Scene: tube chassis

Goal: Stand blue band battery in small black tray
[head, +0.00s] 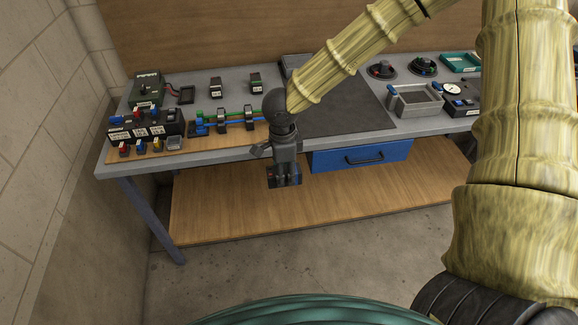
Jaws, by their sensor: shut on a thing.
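My gripper (284,172) hangs in front of the bench's front edge, below the level of its top, with the fingers pointing down. The tray looks empty and is well to the left of and behind my gripper.
A black unit with labels (145,128) and coloured tubes (240,121) fill the front left. A dark mat (345,112) lies mid-bench above a blue drawer (362,156). A grey bin (418,103) stands right.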

